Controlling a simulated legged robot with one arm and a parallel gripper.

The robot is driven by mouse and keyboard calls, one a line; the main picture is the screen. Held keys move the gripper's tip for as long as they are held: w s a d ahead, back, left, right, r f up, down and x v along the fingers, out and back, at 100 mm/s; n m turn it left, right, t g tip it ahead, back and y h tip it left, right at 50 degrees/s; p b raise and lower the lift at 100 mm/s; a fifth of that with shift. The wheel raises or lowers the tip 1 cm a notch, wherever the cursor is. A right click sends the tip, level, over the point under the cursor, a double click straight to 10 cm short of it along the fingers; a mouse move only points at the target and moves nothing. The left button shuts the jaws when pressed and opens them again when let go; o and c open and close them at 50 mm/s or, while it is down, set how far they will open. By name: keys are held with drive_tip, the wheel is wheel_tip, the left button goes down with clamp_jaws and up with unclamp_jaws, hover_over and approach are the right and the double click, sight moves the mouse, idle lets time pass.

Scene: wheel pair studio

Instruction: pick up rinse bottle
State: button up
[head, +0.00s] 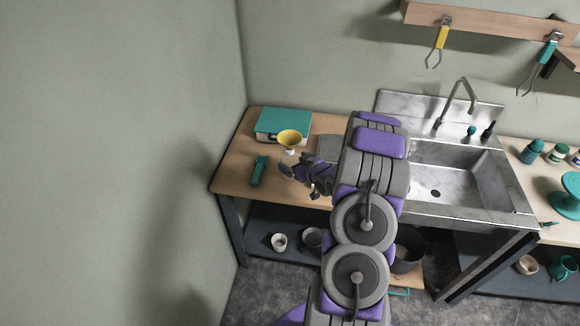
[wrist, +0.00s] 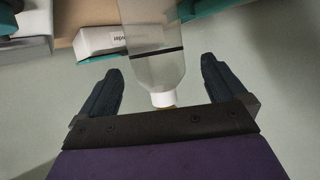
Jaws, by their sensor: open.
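In the wrist view a clear, colourless bottle with a white cap and a dark band, which looks like the rinse bottle (wrist: 155,68), lies between the two dark fingers of my gripper (wrist: 160,70). There are visible gaps on both sides, and the fingers are open. The cap is close to the palm; the far end of the bottle is cut off by the picture's top edge. In the head view my gripper (head: 300,176) is over the left wooden worktop (head: 232,172). I cannot make out the bottle clearly there.
A metal sink (head: 455,180) is to the right. A white labelled box (wrist: 100,40) shows beside the bottle.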

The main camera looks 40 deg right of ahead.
drive_tip(key=shift+b+x, duration=0.95)
drive_tip(key=shift+x, duration=2.15)
drive_tip(key=shift+d+r, duration=0.15)
drive_tip(key=shift+c, duration=0.5)
drive_tip(key=c, duration=1)
